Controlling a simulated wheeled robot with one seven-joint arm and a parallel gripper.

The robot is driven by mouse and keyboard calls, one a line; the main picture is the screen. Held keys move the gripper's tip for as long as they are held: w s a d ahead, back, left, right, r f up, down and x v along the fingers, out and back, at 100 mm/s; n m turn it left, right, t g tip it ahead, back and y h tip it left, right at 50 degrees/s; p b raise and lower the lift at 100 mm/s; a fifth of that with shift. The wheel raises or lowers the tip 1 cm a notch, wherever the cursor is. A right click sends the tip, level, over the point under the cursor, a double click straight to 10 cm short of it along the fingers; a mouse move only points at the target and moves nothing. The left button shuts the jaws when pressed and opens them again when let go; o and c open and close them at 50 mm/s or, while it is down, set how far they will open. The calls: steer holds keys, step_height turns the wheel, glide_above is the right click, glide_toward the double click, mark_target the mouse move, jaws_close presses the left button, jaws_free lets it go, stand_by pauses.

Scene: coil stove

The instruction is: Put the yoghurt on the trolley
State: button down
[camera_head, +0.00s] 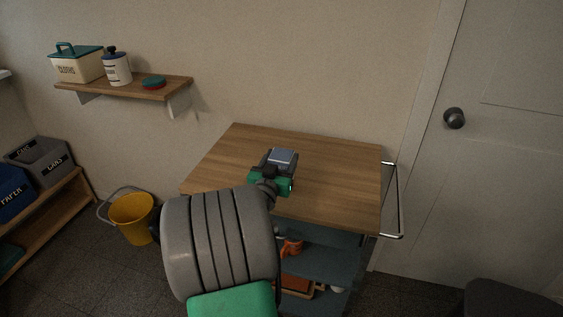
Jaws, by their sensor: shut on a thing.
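The trolley (343,178) has a bare wooden top, a metal push rail on its right side and blue-grey shelves below. My gripper (279,164) is over the middle of the wooden top, seen from behind. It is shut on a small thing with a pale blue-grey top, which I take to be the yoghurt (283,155). The gripper hides its lower part, so I cannot tell whether it touches the wood.
The trolley's lower shelves hold an orange item (291,247) and a brown box (297,285). A yellow bucket (133,217) stands on the floor to the left. A wall shelf (130,90) is at upper left; a door (510,150) is at right. The trolley top around my gripper is clear.

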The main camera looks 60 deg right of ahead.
steer(key=shift+c, duration=2)
jaws_free()
steer(key=shift+f, duration=0.1)
